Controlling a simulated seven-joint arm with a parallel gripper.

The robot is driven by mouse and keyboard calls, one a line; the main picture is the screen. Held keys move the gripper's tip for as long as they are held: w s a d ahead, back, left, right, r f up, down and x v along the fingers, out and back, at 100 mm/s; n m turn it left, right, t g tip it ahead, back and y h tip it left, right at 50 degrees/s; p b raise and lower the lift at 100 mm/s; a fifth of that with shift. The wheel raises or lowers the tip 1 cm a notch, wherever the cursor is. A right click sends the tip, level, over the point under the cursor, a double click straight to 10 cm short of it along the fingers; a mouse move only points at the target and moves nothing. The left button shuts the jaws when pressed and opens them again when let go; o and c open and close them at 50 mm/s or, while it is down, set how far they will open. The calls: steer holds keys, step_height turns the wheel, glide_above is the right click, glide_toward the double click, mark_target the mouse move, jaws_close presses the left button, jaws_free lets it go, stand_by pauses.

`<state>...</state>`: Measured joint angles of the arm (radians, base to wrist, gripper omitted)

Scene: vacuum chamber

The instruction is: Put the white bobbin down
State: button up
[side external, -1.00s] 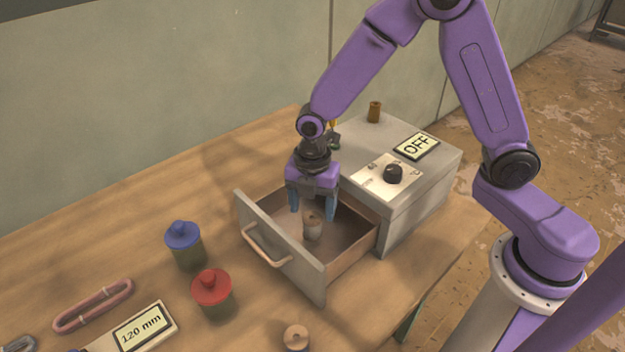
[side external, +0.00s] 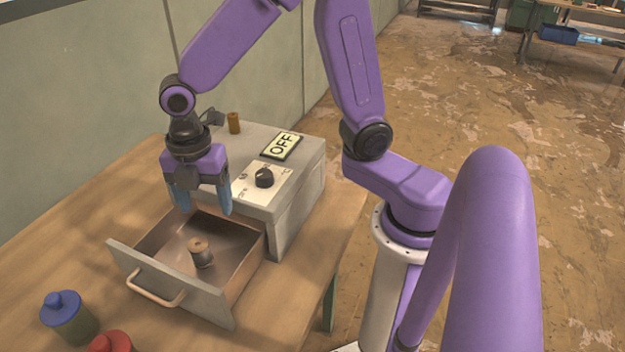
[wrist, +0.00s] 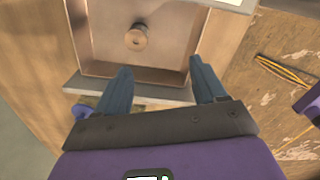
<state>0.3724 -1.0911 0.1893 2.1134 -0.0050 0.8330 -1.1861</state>
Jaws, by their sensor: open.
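The white bobbin (side external: 200,253), a greyish-white spool with tan wooden ends, stands upright on the floor of the open drawer (side external: 222,306). In the wrist view the bobbin (wrist: 137,37) shows from above, near the middle of the visible drawer floor. My gripper (side external: 203,208) is open and empty, with its blue fingers above the drawer and clear of the bobbin. In the wrist view the gripper's fingers (wrist: 160,84) are spread wide with nothing between them.
The drawer belongs to a grey box with a black knob (side external: 264,178) and an "OFF" sign (side external: 282,146). A brown spool (side external: 233,123) stands on the box. A blue-topped jar (side external: 66,314) and a red-topped jar (side external: 110,342) are in front of the drawer.

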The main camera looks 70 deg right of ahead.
steer(key=s+d+r+m, duration=0.1)
steer(key=s+d+m, duration=0.3)
steer(key=s, duration=0.5)
steer(key=s+d+r+m, duration=0.2)
steer(key=s+d+m, duration=0.3)
steer(key=s, duration=0.4)
steer(key=shift+s+d, duration=0.25)
steer(key=shift+s, duration=0.15)
